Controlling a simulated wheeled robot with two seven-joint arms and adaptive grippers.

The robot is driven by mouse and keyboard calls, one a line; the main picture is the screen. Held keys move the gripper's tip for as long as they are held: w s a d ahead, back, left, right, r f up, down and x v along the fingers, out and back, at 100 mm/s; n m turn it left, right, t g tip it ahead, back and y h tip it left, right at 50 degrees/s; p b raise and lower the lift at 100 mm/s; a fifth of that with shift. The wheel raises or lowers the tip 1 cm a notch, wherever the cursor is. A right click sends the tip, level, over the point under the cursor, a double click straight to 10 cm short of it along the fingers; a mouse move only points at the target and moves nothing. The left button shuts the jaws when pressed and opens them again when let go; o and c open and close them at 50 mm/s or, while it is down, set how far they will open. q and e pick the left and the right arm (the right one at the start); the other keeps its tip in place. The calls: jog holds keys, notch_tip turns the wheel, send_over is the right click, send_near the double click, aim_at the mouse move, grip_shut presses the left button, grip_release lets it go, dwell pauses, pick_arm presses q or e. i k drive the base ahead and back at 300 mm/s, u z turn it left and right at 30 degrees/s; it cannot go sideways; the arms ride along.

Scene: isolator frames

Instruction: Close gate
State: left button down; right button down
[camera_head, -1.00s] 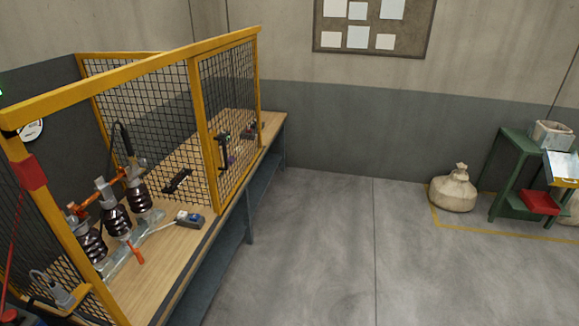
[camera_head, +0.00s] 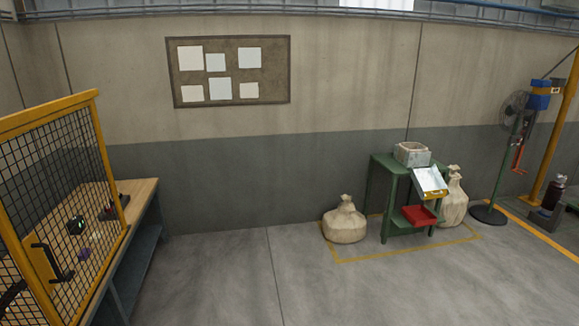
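The gate is a yellow-framed black mesh panel (camera_head: 75,165) at the left of the head view, standing over a wooden-topped workbench (camera_head: 141,194). A black handle (camera_head: 52,262) sits on a yellow plate at its near side. The left part of the enclosure is cut off by the picture edge, so I cannot tell whether the gate stands open or shut. Small dark devices (camera_head: 76,226) show through the mesh on the bench. Neither of my grippers is in view.
Grey floor (camera_head: 230,285) is clear in the middle. A sack (camera_head: 344,222) and a green stand (camera_head: 393,195) with a red tray (camera_head: 418,215) are by the back wall. A fan (camera_head: 514,115) and yellow post (camera_head: 560,140) stand at right. A notice board (camera_head: 229,98) hangs on the wall.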

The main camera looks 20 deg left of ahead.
aim_at(31, 245)
jog(key=u, duration=0.25)
jog(key=i, duration=2)
jog(key=u, duration=1.1)
jog(key=i, duration=1.15)
jog(key=u, duration=1.75)
jog(key=i, duration=0.65)
jog(key=u, duration=0.6)
